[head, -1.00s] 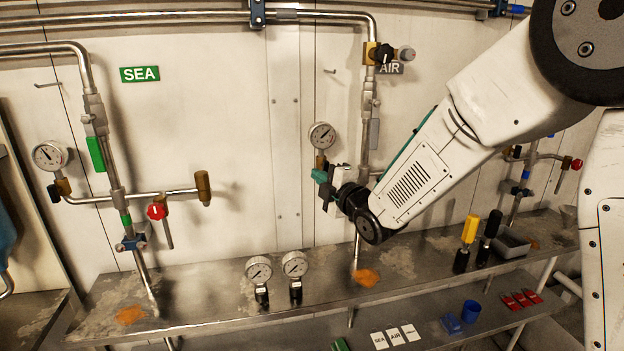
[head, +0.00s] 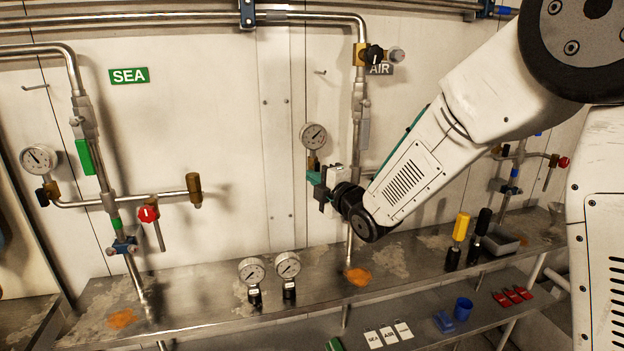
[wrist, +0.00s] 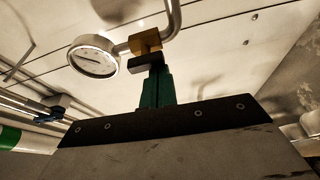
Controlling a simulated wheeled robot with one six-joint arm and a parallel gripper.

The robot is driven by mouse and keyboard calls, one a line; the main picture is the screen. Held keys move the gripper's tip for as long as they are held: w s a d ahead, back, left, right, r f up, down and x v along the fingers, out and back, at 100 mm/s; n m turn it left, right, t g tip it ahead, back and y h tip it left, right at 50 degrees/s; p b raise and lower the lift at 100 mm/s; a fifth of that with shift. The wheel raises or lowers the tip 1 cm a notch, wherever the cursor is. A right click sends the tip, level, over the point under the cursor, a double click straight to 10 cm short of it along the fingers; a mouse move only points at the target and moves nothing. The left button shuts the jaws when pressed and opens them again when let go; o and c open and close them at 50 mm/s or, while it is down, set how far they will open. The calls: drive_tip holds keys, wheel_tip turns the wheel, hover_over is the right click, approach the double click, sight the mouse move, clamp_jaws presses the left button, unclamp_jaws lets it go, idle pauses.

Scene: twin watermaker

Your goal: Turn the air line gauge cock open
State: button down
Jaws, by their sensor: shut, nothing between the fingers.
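The air line gauge (head: 313,136) is a white round dial on the AIR pipe (head: 356,125), left of that pipe. Its brass cock body (wrist: 145,42) shows in the wrist view, with a dark block-like handle (wrist: 146,63) just below it. My gripper (head: 314,178) is just under the gauge in the head view, its green fingers together. In the wrist view the shut fingers (wrist: 157,84) point at the dark handle and overlap its lower edge; I cannot tell whether they touch. The gauge dial (wrist: 93,56) is left of the fingers. In the head view my gripper partly hides the cock.
A black-knobbed valve (head: 375,55) is higher on the AIR pipe. The SEA line with its gauge (head: 38,158) and red knob (head: 148,214) stands left. Two loose gauges (head: 270,269) and yellow and black handles (head: 461,227) stand on the metal bench (head: 215,290) below.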

drive_tip(key=s+d, duration=0.1)
drive_tip(key=s, duration=0.8)
drive_tip(key=s+d+f+m+g+h, duration=0.2)
drive_tip(key=d+f+m+g+h, duration=0.3)
drive_tip(key=f, duration=0.4)
drive_tip(key=s+d+f+m+g+h, duration=0.2)
drive_tip(key=s+d+m+g+h, duration=0.15)
drive_tip(key=s+d+m, duration=0.4)
drive_tip(key=s+d+r+m+g, duration=0.2)
drive_tip(key=s+d+r+m, duration=0.1)
drive_tip(key=s, duration=0.5)
drive_tip(key=s+d+r+m+g, duration=0.1)
drive_tip(key=s+d+r+m, duration=0.2)
drive_tip(key=s, duration=0.5)
drive_tip(key=s+d+r+m+g, duration=0.2)
drive_tip(key=s+d+r+m, duration=0.1)
drive_tip(key=s, duration=0.6)
drive_tip(key=shift+r+m+g+h, duration=0.4)
drive_tip(key=shift+r+m, duration=0.3)
drive_tip(key=shift+m, duration=0.35)
